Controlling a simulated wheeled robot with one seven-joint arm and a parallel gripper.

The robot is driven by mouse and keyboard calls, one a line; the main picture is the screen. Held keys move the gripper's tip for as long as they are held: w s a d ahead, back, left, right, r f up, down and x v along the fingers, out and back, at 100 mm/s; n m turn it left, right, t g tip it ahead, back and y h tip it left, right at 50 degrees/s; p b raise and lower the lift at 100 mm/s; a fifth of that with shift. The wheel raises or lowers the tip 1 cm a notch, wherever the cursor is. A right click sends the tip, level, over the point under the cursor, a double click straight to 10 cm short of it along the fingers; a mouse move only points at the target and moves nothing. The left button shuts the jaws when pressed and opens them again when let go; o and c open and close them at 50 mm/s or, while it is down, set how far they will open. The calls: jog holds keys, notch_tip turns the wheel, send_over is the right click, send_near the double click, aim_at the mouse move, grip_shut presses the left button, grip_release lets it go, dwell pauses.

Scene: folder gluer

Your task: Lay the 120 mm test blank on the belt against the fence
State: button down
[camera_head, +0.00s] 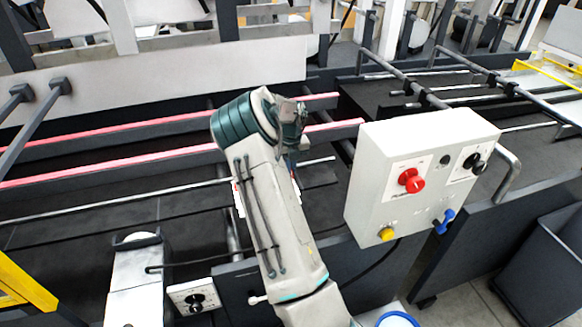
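My arm rises from the bottom centre and bends at a teal joint over the machine. Its end goes down behind my own forearm, so my gripper's fingers are hidden and I cannot see what they hold. A thin white sliver (238,200) shows at the left edge of my forearm. It may be part of the test blank, but too little shows to tell. Dark belts (90,215) run across the machine at left, with pink-red strips (100,173) along the carriers. A long thin metal rail (110,204) runs beside them. I cannot tell whether it is the fence.
A light grey control box (415,180) with a red knob (411,180), a yellow button and a blue switch stands close right of my arm. A small panel with a black knob (195,298) is at lower left. Metal rods (440,75) cross the right section. A dark bin (545,265) stands at right.

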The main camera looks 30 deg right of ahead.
jog(key=shift+w+d, duration=0.1)
jog(key=shift+w, duration=0.15)
jog(key=c, duration=1.6)
grip_release()
jog(key=shift+o, duration=0.2)
notch_tip(320, 180, up, 14)
jog(key=b, duration=0.1)
jog(key=shift+b, duration=0.35)
jog(key=shift+f, duration=0.1)
